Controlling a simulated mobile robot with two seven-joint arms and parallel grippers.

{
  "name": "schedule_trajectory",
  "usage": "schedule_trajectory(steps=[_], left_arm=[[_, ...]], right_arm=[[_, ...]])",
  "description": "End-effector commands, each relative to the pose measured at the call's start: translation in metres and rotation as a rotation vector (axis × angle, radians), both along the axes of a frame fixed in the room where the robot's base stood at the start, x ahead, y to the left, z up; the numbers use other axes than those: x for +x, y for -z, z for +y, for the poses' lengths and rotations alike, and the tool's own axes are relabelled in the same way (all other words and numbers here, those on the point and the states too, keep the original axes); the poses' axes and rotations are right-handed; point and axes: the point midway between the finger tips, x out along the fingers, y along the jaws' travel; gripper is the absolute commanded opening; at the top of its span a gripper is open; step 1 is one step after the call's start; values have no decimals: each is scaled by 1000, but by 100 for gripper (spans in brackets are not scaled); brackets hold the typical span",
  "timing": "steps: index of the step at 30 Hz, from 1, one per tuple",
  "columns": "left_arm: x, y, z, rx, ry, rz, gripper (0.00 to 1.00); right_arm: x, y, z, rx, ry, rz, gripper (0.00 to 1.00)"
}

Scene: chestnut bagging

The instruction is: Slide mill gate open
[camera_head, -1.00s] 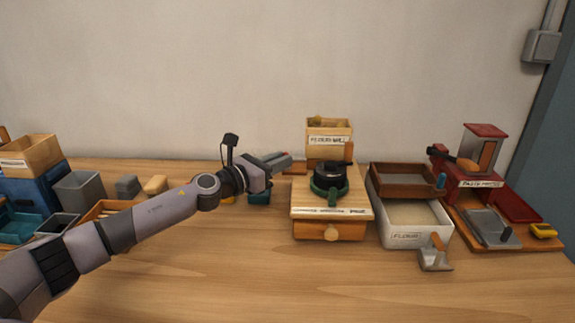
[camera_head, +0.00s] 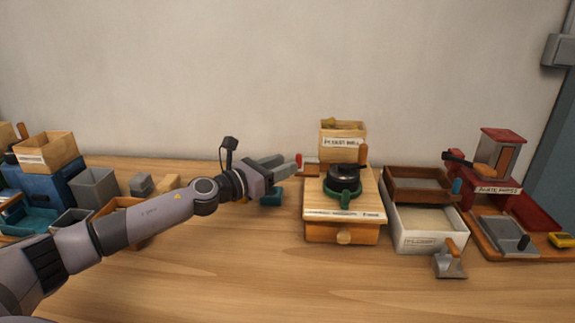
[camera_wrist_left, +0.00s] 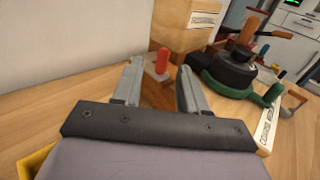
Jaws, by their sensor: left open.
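The mill (camera_head: 344,212) is a wooden box with a front drawer, a black grinder ringed in green and a labelled wooden hopper (camera_head: 343,142). At its left side a red upright knob (camera_head: 299,160), seemingly the gate's handle, shows just past my left fingertips. In the left wrist view the red knob (camera_wrist_left: 162,60) stands on a small pale plate beside the hopper. My left gripper (camera_head: 289,164) is open and points at it. In the wrist view its fingers lie on either side of the knob; whether they reach around it is unclear. My right gripper is not in view.
A white flour bin (camera_head: 424,239) with a wooden tray and a scoop (camera_head: 450,264) stand right of the mill. A red machine (camera_head: 497,165) is farther right. Grey and blue containers crowd the left. The table's front is clear.

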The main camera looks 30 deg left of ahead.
Motion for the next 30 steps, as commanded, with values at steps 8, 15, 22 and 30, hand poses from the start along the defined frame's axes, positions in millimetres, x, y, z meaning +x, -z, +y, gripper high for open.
schedule_trajectory(steps=[8,15,22,30], left_arm=[[-32,3,13,2,-3,3,42],[-42,1,15,1,-2,1,42],[-42,0,15,0,-2,0,42],[-42,0,15,0,-2,0,42]], right_arm=[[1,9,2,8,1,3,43],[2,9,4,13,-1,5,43],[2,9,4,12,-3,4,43],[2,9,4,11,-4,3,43]])
